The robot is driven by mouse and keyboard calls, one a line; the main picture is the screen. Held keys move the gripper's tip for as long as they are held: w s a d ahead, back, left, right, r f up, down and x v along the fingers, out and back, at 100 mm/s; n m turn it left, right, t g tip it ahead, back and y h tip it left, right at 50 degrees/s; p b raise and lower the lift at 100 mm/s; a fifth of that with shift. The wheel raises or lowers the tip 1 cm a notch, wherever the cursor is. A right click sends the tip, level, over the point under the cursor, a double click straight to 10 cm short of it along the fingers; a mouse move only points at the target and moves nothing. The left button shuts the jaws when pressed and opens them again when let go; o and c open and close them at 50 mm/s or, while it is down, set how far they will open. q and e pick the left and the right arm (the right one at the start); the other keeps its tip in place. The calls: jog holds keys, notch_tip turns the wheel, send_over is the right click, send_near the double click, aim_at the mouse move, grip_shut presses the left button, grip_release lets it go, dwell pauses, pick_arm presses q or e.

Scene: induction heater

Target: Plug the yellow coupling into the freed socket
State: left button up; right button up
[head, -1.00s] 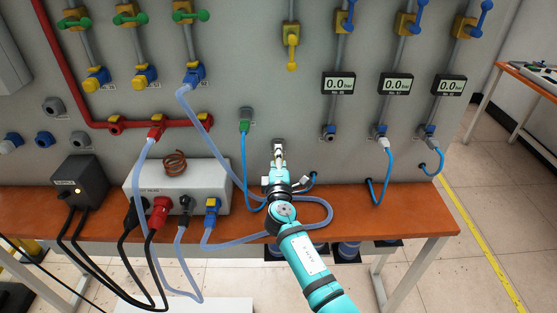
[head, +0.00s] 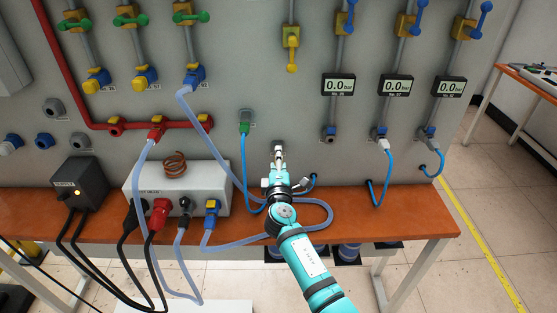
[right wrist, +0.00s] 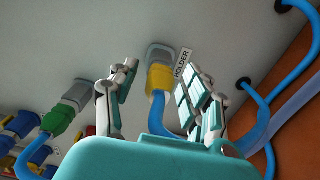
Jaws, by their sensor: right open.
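The yellow coupling (right wrist: 159,78) sits in a grey socket (right wrist: 160,53) labelled HOLDER on the panel, with a blue hose running from its lower end. My right gripper (right wrist: 160,88) is open, with one finger on each side of the coupling; I cannot tell whether either finger touches it. In the head view the right gripper (head: 279,155) is just below the holder and hides the coupling. A port (head: 329,134) under the left gauge has no hose on it. My left gripper is not in view.
A green coupling (head: 244,122) with a blue hose is plugged in left of the gripper. Two grey couplings with blue hoses (head: 381,140) are under the other gauges. A heater box (head: 180,187) with a copper coil and looped hoses stands on the orange bench (head: 390,215).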

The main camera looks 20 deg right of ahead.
jog(key=shift+c, duration=0.3)
grip_shut()
dwell(0.3)
jog(key=shift+s+a, duration=0.1)
jog(key=shift+s, duration=0.15)
jog(key=shift+p+v, duration=0.5)
jog(key=shift+v, duration=2.2)
